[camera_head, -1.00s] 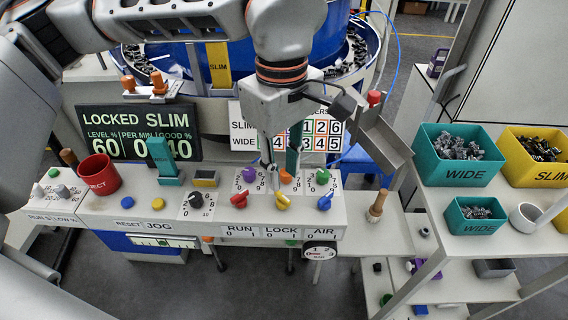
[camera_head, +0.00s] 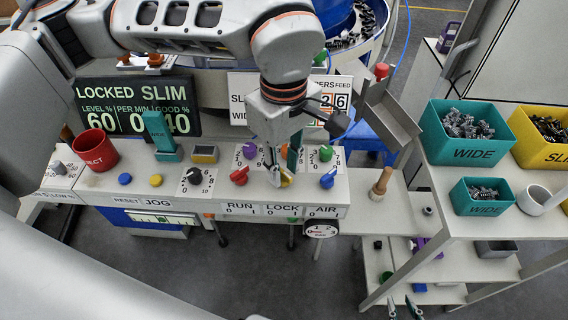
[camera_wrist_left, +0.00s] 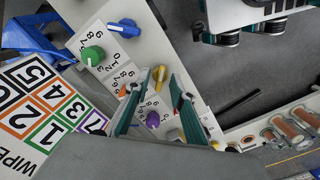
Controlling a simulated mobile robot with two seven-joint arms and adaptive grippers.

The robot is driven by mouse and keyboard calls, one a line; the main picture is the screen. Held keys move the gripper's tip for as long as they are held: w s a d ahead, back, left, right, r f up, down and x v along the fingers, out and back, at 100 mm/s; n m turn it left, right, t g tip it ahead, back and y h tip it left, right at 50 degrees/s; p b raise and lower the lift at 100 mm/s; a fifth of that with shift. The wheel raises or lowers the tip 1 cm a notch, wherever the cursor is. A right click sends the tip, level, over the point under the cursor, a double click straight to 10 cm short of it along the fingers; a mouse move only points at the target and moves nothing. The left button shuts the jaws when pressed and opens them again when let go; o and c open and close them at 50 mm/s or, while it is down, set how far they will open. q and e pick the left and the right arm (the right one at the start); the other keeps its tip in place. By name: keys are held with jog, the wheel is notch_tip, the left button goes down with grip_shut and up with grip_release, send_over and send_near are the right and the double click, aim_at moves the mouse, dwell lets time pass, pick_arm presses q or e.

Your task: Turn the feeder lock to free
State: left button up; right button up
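The yellow lock knob (camera_head: 287,178) sits on the panel above the LOCK label (camera_head: 282,209), between the red knob (camera_head: 239,176) and the blue knob (camera_head: 328,178). My left gripper (camera_head: 281,174) points down at it with fingers apart. In the left wrist view the yellow knob (camera_wrist_left: 160,73) shows between the open fingertips (camera_wrist_left: 160,76); whether they touch it I cannot tell. The display (camera_head: 138,106) reads LOCKED SLIM. My right gripper (camera_head: 402,306) shows only its fingertips at the bottom edge, apart and empty.
Purple (camera_head: 249,151) and green (camera_head: 325,153) dials stand close behind the knob row. A red cup (camera_head: 95,150) is at the panel's left. A wooden-handled brush (camera_head: 381,182) and teal bins (camera_head: 460,134) are to the right. A metal chute (camera_head: 388,115) is right of my left gripper.

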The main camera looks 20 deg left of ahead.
pick_arm(q)
grip_shut()
